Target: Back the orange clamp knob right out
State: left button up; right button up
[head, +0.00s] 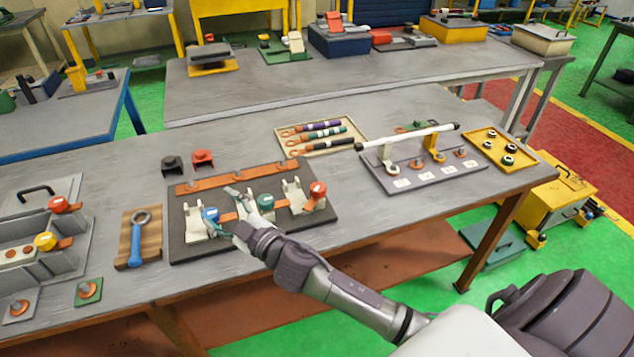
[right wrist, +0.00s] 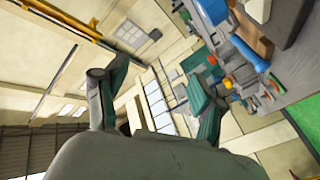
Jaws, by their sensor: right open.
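On the dark clamp board (head: 180,246) stand several pale clamps. Their knobs are blue (head: 211,215), green (head: 265,201) and red-orange with a pale top (head: 317,188). On the grey fixture at the left, a red knob (head: 59,204) and a yellow-orange knob (head: 45,241) show. I cannot tell for certain which knob the task calls orange. My right gripper (head: 231,208) is over the board, between the blue and green knobs, left of the red-orange one. Its fingers are spread in the right wrist view (right wrist: 155,95), with nothing held between them. My left gripper is out of view.
A blue-handled ring tool (head: 136,240) lies on a wooden block left of the board. A tray with several coloured tools (head: 352,129) lies behind it, and a grey rack with a long white bar (head: 405,139) stands to the right. The bench's front-right area is clear.

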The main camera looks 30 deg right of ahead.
jog(key=w+a+r+n+g+y, duration=0.2)
jog(key=a+r+n+g+y, duration=0.2)
jog(key=a+r+n+y, duration=0.35)
jog(key=n+g+h+p, duration=0.1)
jog(key=n+g+h, duration=0.5)
jog(key=g+h, duration=0.75)
send_over(318, 187)
pick_arm(q)
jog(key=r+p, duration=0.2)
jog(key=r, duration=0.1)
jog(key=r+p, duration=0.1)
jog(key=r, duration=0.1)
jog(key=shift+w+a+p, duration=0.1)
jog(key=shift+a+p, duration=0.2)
jog(key=shift+p, duration=0.1)
pick_arm(e)
notch_tip(318, 187, down, 14)
jog(key=shift+c, duration=0.3)
jog(key=shift+d, duration=0.1)
jog(key=c, duration=1.1)
